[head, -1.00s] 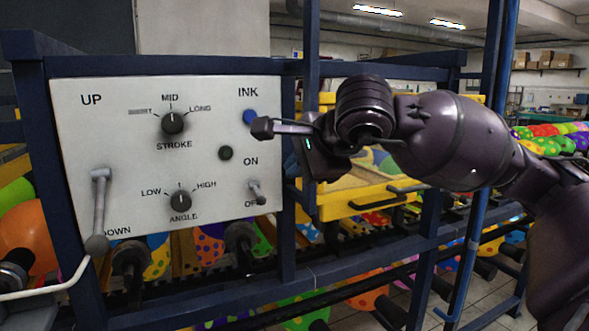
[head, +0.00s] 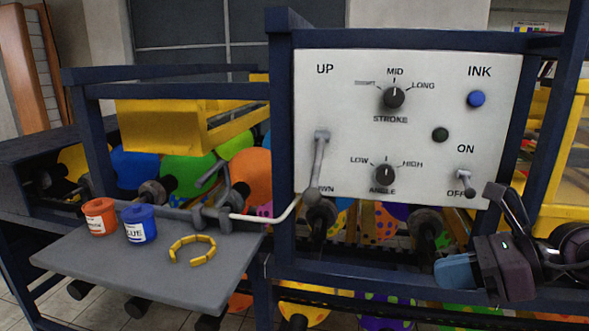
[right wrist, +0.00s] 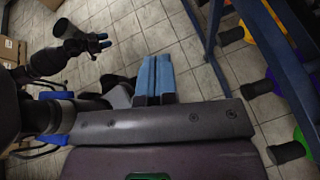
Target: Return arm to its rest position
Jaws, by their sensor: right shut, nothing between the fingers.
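My right gripper (head: 455,271), with blue finger pads, is at the lower right of the head view. It is below and to the right of the white control panel (head: 345,90) and apart from the panel's controls. In the right wrist view its two blue fingers (right wrist: 153,78) lie together, shut and empty, above the tiled floor. My left gripper does not show in the head view. The panel has a blue INK button (head: 476,99), a STROKE knob (head: 394,98), an ANGLE knob (head: 386,174), a grey lever (head: 320,160) hanging toward DOWN and an ON/OFF switch (head: 466,183).
Dark blue frame bars (head: 283,120) surround the panel.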

